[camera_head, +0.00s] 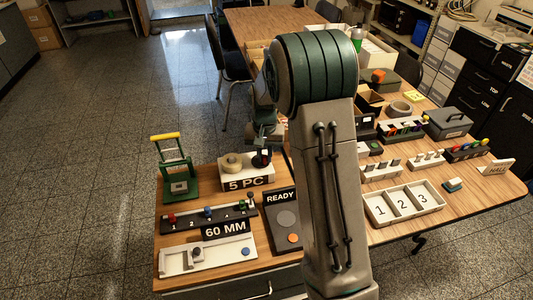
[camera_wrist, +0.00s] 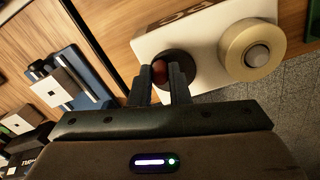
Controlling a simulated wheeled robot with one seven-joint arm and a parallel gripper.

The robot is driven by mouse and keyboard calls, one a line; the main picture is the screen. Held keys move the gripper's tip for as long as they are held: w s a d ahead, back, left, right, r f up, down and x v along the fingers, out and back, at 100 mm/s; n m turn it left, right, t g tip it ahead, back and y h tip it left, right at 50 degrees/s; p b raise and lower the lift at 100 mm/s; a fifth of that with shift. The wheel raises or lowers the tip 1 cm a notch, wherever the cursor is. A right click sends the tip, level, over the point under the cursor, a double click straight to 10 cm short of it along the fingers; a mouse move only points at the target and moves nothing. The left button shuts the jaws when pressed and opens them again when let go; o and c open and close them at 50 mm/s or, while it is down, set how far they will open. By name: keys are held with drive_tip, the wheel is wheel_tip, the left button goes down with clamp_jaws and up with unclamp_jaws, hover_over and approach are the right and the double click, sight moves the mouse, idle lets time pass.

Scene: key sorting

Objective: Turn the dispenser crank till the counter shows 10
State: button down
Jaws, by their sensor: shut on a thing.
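The dispenser is a white block (camera_head: 258,183) with a beige roll on top and a dark sign reading "5 PC" (camera_head: 245,183) on its front. In the wrist view the block (camera_wrist: 205,80) carries the tape-like roll (camera_wrist: 250,50) and a round black crank disc (camera_wrist: 181,60) with a red knob (camera_wrist: 159,72). My gripper (camera_wrist: 165,75) is shut on the red knob, one finger on each side. In the head view my gripper (camera_head: 262,154) is over the right end of the block, and my wrist partly hides the crank. I see no separate counter digits.
A green stand with a yellow bar (camera_head: 166,136) is left of the dispenser. A numbered rack (camera_head: 208,215), a "60 MM" sign (camera_head: 225,229), a white tray and a "READY" panel (camera_head: 284,220) lie in front. A numbered tray (camera_head: 405,204) is right of my arm.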

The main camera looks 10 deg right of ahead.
sight(260, 165)
drive_tip(key=m, duration=0.4)
drive_tip(key=shift+s+a+r+m, duration=0.1)
drive_tip(key=shift+a+m, duration=0.2)
drive_tip(key=shift+a, duration=0.1)
drive_tip(key=shift+a+m+p, duration=0.2)
drive_tip(key=shift+m+p, duration=0.15)
drive_tip(key=shift+m, duration=0.6)
drive_tip(key=shift+a+m+p, duration=0.15)
drive_tip(key=shift+m+p, duration=0.15)
drive_tip(key=shift+m, duration=0.65)
drive_tip(key=c, duration=1.4)
unclamp_jaws()
drive_tip(key=shift+o, duration=0.2)
wheel_tip(260, 165, up, 14)
